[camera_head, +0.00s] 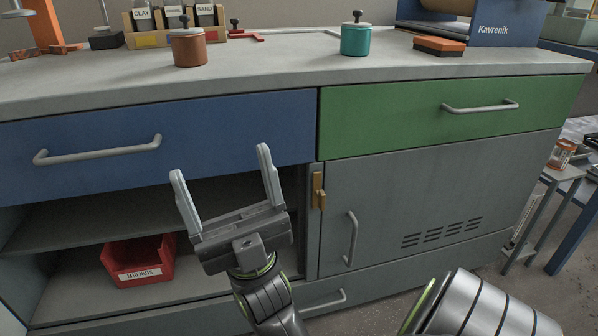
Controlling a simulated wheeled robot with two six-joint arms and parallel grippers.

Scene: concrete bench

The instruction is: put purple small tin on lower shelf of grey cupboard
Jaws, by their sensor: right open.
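No purple tin shows in this view. Two small lidded tins stand on the bench top: a brown one (188,50) and a teal one (355,40). The grey cupboard door (400,190) is shut, with a brass latch (319,190) at its left edge and an upright handle. Left of it is an open bay with an upper shelf (80,222) and a lower shelf (75,290). My right gripper (220,162) is open and empty, fingers pointing up, in front of the bay and the blue drawer. My left gripper is out of view.
A red bin (138,261) labelled M10 NUTS sits on the bay's lower shelf. A blue drawer (90,150) and a green drawer (400,115) above are shut. A brush (439,46) and a labelled rack (172,25) stand on the bench. A small side table is at right.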

